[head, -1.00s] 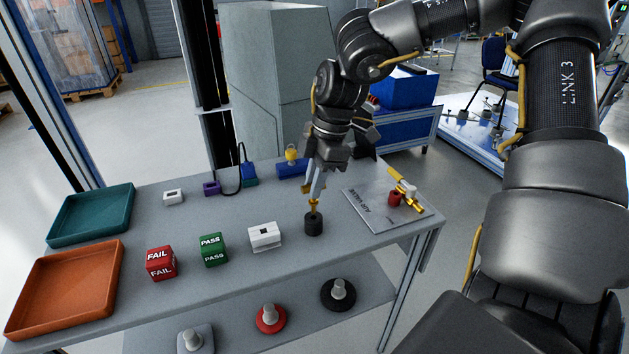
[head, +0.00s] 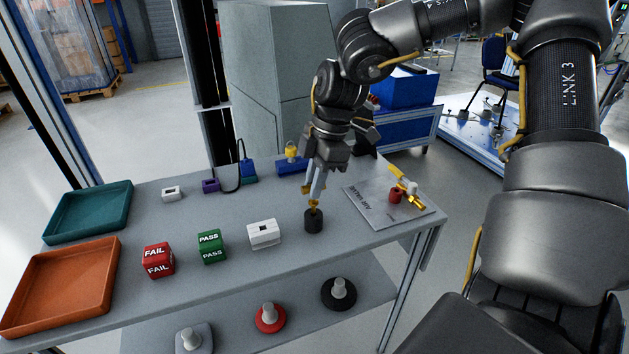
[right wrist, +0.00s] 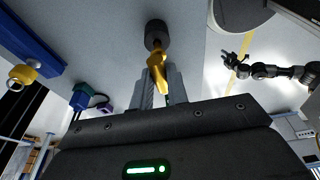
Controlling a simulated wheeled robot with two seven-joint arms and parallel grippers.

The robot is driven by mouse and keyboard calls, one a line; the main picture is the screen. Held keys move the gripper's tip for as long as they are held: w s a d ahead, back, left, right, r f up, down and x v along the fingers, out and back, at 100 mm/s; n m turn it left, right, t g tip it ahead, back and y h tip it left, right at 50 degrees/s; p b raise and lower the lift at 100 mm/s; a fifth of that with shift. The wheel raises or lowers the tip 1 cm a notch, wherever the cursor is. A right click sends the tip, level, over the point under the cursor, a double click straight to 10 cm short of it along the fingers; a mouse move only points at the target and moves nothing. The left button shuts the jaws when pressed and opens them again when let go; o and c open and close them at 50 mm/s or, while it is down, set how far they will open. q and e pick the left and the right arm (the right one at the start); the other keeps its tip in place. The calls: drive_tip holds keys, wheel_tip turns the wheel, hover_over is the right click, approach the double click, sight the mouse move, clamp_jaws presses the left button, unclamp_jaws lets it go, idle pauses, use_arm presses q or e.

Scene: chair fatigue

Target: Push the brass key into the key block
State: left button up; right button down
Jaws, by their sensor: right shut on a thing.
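The brass key (head: 313,204) is upright between the fingers of my right gripper (head: 315,194), which is shut on it. It also shows in the right wrist view (right wrist: 157,72). The key's lower end meets a black round piece (head: 313,222) standing on the table; I cannot tell whether it sits in it or just touches. A white block (head: 264,235) with a dark slot on top, likely the key block, stands to the left, apart from the key. A small dark arm with a gripper (right wrist: 232,64), seemingly my left, shows in the right wrist view; its fingers are too small to judge.
A green PASS cube (head: 211,247) and a red FAIL cube (head: 158,260) stand left of the white block. Orange (head: 60,285) and teal (head: 90,213) trays are further left. A grey plate (head: 375,213) with valve parts lies right. A blue block (head: 291,167) stands behind.

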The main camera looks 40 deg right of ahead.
drive_tip(key=shift+d+b+x, duration=0.15)
drive_tip(key=shift+b+x, duration=0.55)
drive_tip(key=shift+x, duration=0.05)
drive_tip(key=shift+d+b+x, duration=0.2)
drive_tip(key=shift+b+x, duration=0.45)
drive_tip(key=shift+x, duration=0.1)
drive_tip(key=c, duration=1.3)
unclamp_jaws()
drive_tip(key=shift+s, duration=0.15)
drive_tip(key=w+p+v, duration=0.1)
drive_tip(key=v, duration=0.9)
drive_tip(key=shift+s+r, duration=0.4)
drive_tip(key=shift+s, duration=0.1)
drive_tip(key=shift+d, duration=0.1)
